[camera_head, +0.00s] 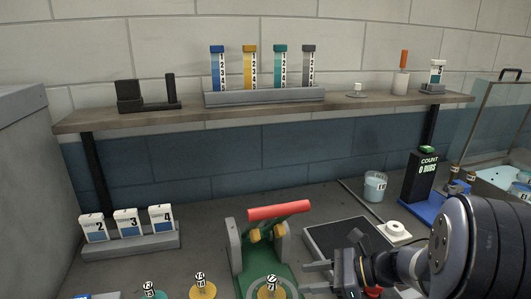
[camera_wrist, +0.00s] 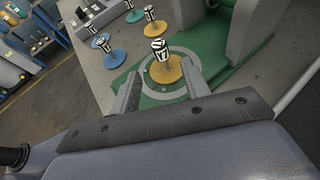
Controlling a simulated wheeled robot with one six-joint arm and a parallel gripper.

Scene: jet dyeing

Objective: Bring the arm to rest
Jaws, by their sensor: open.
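My gripper (camera_head: 318,277) is at the lower right of the head view, low over the bench beside the green machine. Its two fingers are apart with nothing between them. In the wrist view my gripper (camera_wrist: 165,92) points toward a yellow-based piece (camera_wrist: 162,68) with a black-and-white numbered top, standing on a round pad of the green base (camera_wrist: 210,55). The piece is beyond the fingertips. The head view shows the same yellow piece (camera_head: 271,288) at the bottom edge, left of the fingers. Part of my arm covers the right side of the bench.
A red-handled green press (camera_head: 262,245) stands just left of my gripper. A shelf (camera_head: 150,118) with coloured strips runs above. Several numbered pieces stand on the left.

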